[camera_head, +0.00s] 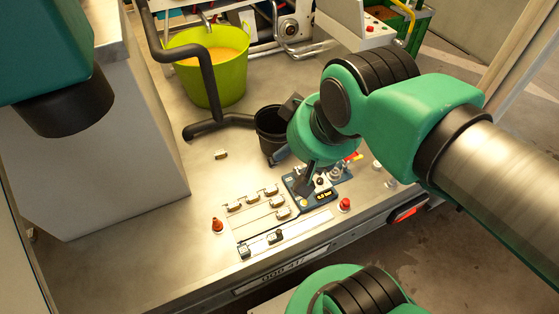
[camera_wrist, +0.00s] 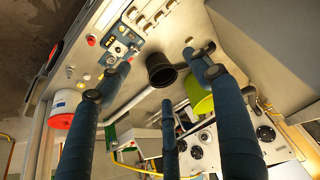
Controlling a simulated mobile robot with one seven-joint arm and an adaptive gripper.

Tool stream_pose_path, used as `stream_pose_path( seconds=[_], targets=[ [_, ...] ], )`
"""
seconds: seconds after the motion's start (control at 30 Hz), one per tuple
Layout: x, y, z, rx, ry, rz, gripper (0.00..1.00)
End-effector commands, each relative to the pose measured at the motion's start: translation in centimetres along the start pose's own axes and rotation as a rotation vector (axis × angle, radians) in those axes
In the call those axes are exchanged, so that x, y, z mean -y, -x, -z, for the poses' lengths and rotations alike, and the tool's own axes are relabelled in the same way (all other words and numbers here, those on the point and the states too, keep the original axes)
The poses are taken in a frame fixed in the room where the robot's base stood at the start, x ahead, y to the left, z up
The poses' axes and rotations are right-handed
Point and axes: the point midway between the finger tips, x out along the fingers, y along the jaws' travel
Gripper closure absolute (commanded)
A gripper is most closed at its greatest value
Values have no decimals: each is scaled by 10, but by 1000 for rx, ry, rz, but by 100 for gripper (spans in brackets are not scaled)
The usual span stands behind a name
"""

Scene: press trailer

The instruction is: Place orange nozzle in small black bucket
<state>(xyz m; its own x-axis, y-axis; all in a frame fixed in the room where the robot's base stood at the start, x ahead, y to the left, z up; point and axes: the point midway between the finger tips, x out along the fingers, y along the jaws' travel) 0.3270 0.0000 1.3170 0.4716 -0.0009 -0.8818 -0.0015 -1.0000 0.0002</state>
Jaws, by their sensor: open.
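A small orange-red upright piece (camera_head: 217,225), which looks like the orange nozzle, stands on the metal deck left of the switch panels in the head view. I cannot make it out in the wrist view. The small black bucket (camera_head: 268,134) stands behind the control panel, partly hidden by my gripper. It shows open-topped in the wrist view (camera_wrist: 160,72), beyond my fingers. My gripper (camera_head: 293,168) is open, with its dark blue fingers spread and pointing down over the control panel's back edge. The wrist view shows nothing between the fingers (camera_wrist: 157,80).
A lime-green bucket (camera_head: 225,82) with orange-yellow contents stands behind. A bent dark pipe (camera_head: 207,85) runs in front of it. A blue control panel (camera_head: 318,196), several switches and a red button (camera_head: 345,204) line the front. Bare deck (camera_head: 165,225) lies at left.

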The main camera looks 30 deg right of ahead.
Motion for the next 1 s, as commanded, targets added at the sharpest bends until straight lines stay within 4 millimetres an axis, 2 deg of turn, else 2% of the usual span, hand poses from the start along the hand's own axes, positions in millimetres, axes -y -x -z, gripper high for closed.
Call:
stream_pose_path(
  seconds=[0.37,0.57,0.77,1.0],
  targets=[
    [2,-3,4,6,3,3,36],
    [8,-21,19,35,14,11,36],
    [22,-56,44,85,33,23,36],
    [46,-111,71,149,60,37,36]
  ],
)
